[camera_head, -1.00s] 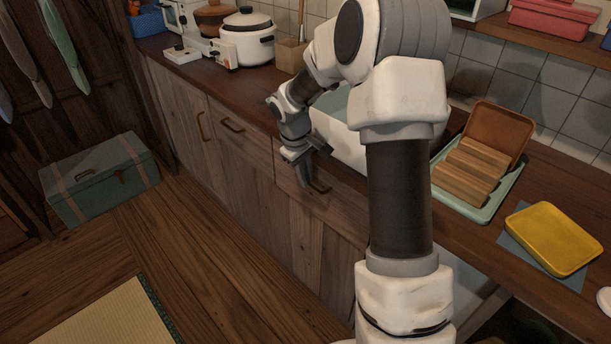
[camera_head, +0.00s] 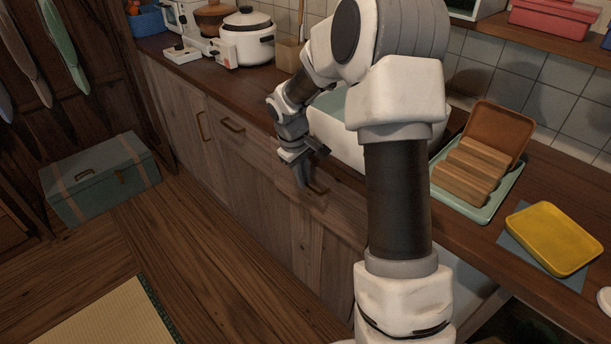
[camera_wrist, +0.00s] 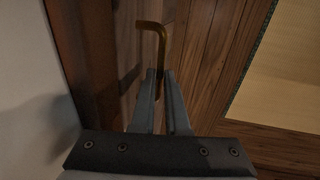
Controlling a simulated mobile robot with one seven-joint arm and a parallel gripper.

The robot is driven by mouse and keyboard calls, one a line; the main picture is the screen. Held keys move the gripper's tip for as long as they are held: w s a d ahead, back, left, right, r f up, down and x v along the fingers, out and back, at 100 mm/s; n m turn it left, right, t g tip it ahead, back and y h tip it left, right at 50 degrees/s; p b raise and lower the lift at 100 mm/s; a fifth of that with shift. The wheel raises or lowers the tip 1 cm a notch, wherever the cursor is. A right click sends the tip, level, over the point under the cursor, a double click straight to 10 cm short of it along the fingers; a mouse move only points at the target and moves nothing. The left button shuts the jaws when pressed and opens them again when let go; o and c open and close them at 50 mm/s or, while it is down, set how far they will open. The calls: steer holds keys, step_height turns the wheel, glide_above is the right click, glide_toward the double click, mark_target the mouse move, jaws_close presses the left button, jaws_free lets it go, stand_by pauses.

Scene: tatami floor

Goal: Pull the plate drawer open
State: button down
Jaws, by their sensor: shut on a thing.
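The plate drawer (camera_head: 342,208) is in the wooden counter front, below the white sink and partly behind my arm in the head view. Its brass bar handle (camera_head: 320,189) shows just beside my gripper (camera_head: 308,180). In the wrist view, the handle (camera_wrist: 162,42) runs down between the tips of my gripper (camera_wrist: 161,76), which are shut on it. The far end of the handle bends left toward the wooden front. I cannot tell from these frames how far out the drawer stands; its inside is hidden.
Other brass handles (camera_head: 232,125) are on the cabinet fronts to the left. A teal chest (camera_head: 100,180) stands on the floor at left. The wooden floor in front of the cabinets is clear. A yellow tray (camera_head: 552,238) lies on the counter at right.

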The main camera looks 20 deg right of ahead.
steer(key=s+a, duration=0.3)
steer(key=a, duration=0.5)
steer(key=s+a+b, duration=0.1)
steer(key=s+a, duration=0.3)
steer(key=a, duration=0.5)
steer(key=s+a+b, duration=0.1)
steer(key=s+a, duration=0.2)
steer(key=a, duration=0.6)
steer(key=shift+s, duration=0.35)
steer(key=shift+a, duration=0.1)
steer(key=c, duration=1.2)
jaws_free()
steer(key=shift+r, duration=0.1)
steer(key=a+r+p, duration=0.1)
steer(key=r+p, duration=0.1)
steer(key=r, duration=0.6)
steer(key=s+a+r+p, duration=0.1)
steer(key=a+r+p, duration=0.1)
steer(key=r, duration=0.7)
steer(key=shift+s+p, duration=0.15)
steer(key=shift+p, duration=0.55)
